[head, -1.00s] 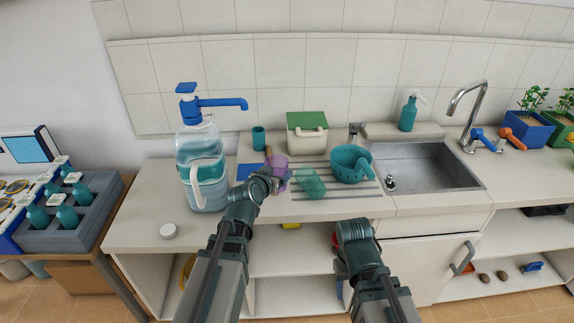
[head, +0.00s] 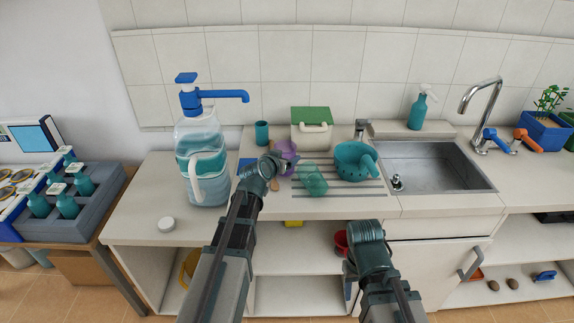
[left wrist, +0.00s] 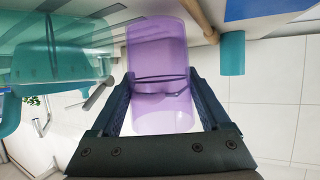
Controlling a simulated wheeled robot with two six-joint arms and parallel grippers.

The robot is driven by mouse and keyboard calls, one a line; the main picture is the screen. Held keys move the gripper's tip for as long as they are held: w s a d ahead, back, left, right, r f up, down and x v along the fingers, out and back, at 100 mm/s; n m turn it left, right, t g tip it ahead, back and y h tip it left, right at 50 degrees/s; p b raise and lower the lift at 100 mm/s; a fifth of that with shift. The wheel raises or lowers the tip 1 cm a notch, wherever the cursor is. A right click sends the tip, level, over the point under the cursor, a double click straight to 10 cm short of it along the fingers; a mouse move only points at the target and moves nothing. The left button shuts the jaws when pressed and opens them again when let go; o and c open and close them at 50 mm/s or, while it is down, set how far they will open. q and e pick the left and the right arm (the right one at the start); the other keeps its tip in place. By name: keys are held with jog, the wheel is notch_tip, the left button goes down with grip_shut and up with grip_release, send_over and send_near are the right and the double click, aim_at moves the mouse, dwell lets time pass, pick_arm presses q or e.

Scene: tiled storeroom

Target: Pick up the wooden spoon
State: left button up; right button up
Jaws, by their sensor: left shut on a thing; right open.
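The wooden spoon lies on the counter at the left side of the drainer; a short piece of its wood (head: 275,185) shows just below my left gripper (head: 273,163), which hides much of the rest. In the left wrist view a wooden handle (left wrist: 197,18) runs beside a purple see-through cup (left wrist: 158,60). My left gripper is shut on this purple cup, with a finger on each side; the cup also shows in the head view (head: 288,153). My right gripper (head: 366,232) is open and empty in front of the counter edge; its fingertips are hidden.
A teal tumbler (head: 262,133) and green-lidded box (head: 311,128) stand behind. A large water jug (head: 207,160) is at left, the sink (head: 428,178) at right.

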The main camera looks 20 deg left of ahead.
pick_arm(q)
jog(key=shift+f+b, duration=0.3)
jog(key=shift+f, duration=0.5)
jog(key=shift+f, duration=0.15)
jog(key=o, duration=1.2)
jog(key=shift+c, duration=0.2)
